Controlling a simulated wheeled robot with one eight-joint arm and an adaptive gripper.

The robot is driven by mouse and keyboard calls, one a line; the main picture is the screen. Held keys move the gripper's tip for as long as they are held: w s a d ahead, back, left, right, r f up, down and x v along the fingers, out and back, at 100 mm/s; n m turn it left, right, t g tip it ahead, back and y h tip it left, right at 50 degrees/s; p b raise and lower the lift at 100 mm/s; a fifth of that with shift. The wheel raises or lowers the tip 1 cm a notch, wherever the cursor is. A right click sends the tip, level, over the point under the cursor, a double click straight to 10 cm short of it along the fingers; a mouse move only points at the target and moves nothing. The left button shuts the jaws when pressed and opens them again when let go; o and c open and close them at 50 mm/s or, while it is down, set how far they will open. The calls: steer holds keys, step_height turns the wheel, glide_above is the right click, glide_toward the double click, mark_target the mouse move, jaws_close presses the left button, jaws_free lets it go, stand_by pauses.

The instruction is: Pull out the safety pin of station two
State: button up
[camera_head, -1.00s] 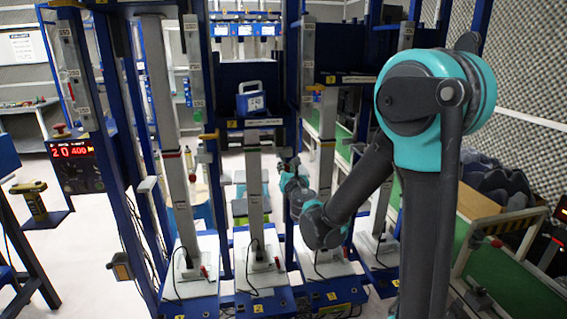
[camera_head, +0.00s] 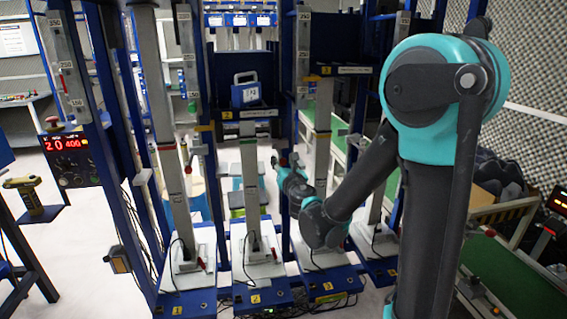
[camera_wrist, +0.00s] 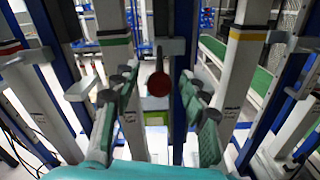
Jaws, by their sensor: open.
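Station two's column (camera_head: 249,185), with a green band, stands second from the left. It also shows left of centre in the wrist view (camera_wrist: 118,75). A round dark-red knob (camera_wrist: 158,84) sits in front of a grey bracket (camera_wrist: 171,47) to the right of that column; I take it for the safety pin. My gripper (camera_wrist: 161,80) is open, with one finger on each side of the knob in the picture. The depth between fingertips and knob is unclear.
Station three's yellow-banded column (camera_wrist: 243,70) stands close on the right, station one's red-banded column (camera_head: 170,190) on the left. Blue uprights (camera_head: 209,60) stand between stations. Black cables lie on the white bases (camera_head: 262,262). The gaps are narrow.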

steer(key=v, duration=1.2)
steer(key=s+d+f+m+g+h, duration=0.1)
steer(key=d+f+m+g+h, duration=0.3)
steer(key=d+m, duration=0.7)
steer(key=s+d+f+m+g+h, duration=0.2)
steer(key=d+f+m+h, duration=0.4)
steer(key=d+m, duration=0.45)
steer(key=s+d+f+m+g+y, duration=0.1)
steer(key=s+f+m+g+y, duration=0.4)
steer(key=s+f+m, duration=0.5)
steer(key=s+m+g, duration=0.2)
steer(key=s+m, duration=0.1)
steer(key=m, duration=0.1)
steer(key=shift+s+f+m, duration=0.25)
steer(key=shift+m, duration=0.1)
